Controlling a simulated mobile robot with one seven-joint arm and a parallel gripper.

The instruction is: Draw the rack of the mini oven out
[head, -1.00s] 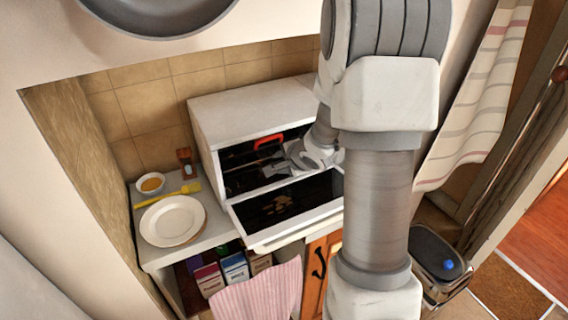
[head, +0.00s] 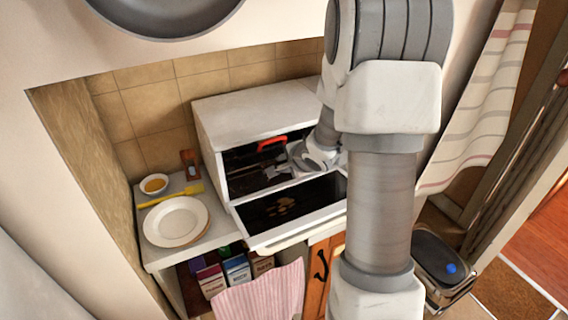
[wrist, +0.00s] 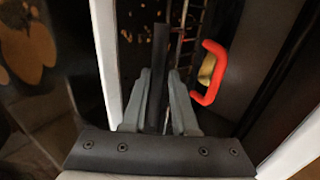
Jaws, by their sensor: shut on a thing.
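The mini oven (head: 255,110) is a white box on the counter with its door (head: 290,238) hanging open and down. Its rack is dark wire inside the cavity; the bars show in the wrist view (wrist: 188,38). My gripper (head: 283,172) reaches into the oven opening from the right. In the wrist view my gripper (wrist: 167,80) has its fingers close together on a dark bar, seemingly part of the rack. A red loop handle (head: 272,144) is in the cavity; in the wrist view it is just right of the fingers. My arm hides the oven's right side.
Left of the oven are a white plate (head: 176,221), a yellow utensil (head: 172,197) and a small bowl (head: 153,184). Boxes (head: 237,270) and a striped cloth (head: 262,293) are below the counter. A bin (head: 442,262) stands at the right; a pan (head: 165,15) hangs above.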

